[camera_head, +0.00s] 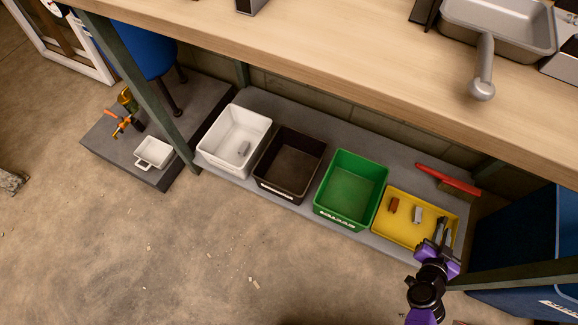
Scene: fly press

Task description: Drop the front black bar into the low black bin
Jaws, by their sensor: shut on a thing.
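The low black bin (312,163) stands on the grey shelf under the bench, between a white bin and a green bin, and looks empty. My gripper (441,230) is at the right end of the yellow tray (404,231), pointing into it. Its jaws are shut on a small dark piece, which I take as the front black bar; the fingers hide most of it. I cannot tell whether the bar still touches the tray floor. A reddish-brown bar (393,205) and a grey bar (417,214) lie in the tray, left of my gripper.
The green bin (350,190) stands between the black bin and the yellow tray. The white bin (234,138) holds a small grey piece. A red-handled brush (446,179) lies behind the tray. The wooden bench top (330,70) overhangs the shelf; a post stands at right. The floor in front is mostly clear.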

